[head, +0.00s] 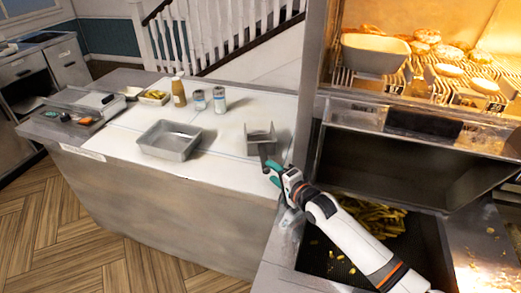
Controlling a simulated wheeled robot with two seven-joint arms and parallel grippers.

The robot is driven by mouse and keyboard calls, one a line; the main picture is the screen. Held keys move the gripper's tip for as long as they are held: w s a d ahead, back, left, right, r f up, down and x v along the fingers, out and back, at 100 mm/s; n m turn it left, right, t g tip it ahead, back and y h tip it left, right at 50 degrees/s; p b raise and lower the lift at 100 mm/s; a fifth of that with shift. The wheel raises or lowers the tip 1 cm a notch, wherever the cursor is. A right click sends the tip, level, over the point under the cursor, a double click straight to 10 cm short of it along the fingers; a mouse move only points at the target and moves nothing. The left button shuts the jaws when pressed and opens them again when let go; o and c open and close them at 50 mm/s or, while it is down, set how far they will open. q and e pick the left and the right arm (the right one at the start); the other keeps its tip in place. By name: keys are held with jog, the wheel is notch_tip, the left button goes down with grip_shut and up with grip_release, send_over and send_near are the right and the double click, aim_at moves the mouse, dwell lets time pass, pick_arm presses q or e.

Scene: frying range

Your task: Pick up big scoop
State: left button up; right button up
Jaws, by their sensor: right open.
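A metal scoop (259,137), which looks like the big scoop, lies on the white counter top (225,155) near its right end. Its grey body faces away from me, and a dark handle seems to point back toward my right gripper (271,173). My right gripper, with teal fingers, is open at the near edge of the counter, just on the near side of the scoop. Whether the fingers touch or straddle the handle is too small to tell. My left gripper is not in view.
A grey metal tray (170,151) sits left of the scoop. A sauce bottle (179,92) and two cans (219,100) stand behind. At right, a fry bin (315,255) holds fries (372,217) beneath a lit food rack (440,130).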

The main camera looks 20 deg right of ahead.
aim_at(266, 167)
jog(key=shift+w+a+f+b, duration=0.1)
jog(key=shift+w+b, duration=0.15)
jog(key=shift+b, duration=0.05)
jog(key=b+x, duration=0.3)
jog(key=x, duration=0.1)
jog(key=shift+b, duration=0.4)
jog(key=shift+w+a, duration=0.1)
jog(key=shift+w, duration=0.25)
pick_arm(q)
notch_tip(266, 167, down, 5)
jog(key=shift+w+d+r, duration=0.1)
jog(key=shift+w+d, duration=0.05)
pick_arm(e)
jog(key=shift+r, duration=0.3)
jog(key=shift+c, duration=0.8)
grip_shut()
